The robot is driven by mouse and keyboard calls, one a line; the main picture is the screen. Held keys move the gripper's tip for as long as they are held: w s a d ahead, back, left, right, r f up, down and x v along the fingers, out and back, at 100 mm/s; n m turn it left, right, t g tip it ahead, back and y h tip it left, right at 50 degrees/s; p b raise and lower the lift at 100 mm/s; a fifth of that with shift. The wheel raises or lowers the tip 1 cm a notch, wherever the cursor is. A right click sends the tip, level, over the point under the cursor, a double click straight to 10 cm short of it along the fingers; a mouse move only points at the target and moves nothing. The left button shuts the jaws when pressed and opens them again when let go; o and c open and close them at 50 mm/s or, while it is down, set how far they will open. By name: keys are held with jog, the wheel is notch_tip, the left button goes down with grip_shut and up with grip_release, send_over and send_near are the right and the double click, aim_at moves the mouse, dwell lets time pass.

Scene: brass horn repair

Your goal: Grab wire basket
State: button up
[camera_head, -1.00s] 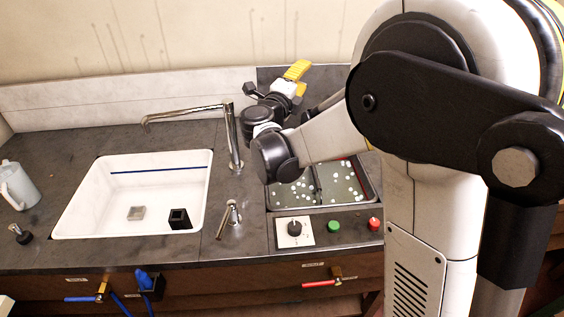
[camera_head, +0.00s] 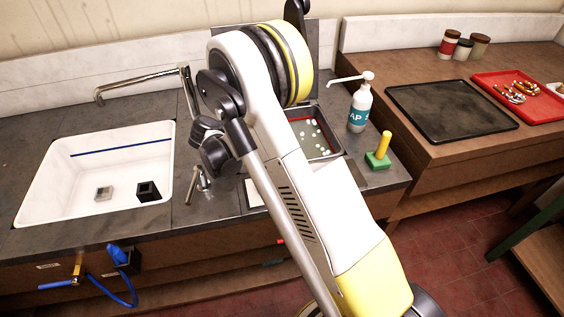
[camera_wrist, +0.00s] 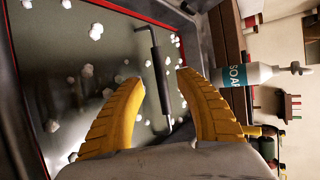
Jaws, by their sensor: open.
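My gripper (camera_wrist: 160,82) shows in the wrist view as two yellow ribbed fingers, open and apart. The tank also shows in the head view (camera_head: 338,152), partly behind my arm. I cannot make out the wire mesh of a basket. My gripper is hidden in the head view.
A soap bottle (camera_head: 359,108) and a green block with a yellow handle (camera_head: 380,153) stand right of the tank. A black mat (camera_head: 450,108) lies farther right.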

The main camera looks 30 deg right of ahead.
jog(key=b+x, duration=0.1)
jog(key=x, duration=0.3)
jog(key=shift+d+f+b, duration=0.2)
jog(key=shift+d+b, duration=0.05)
jog(key=shift+b, duration=0.15)
jog(key=shift+r, duration=0.1)
jog(key=shift+a, duration=0.1)
grip_shut()
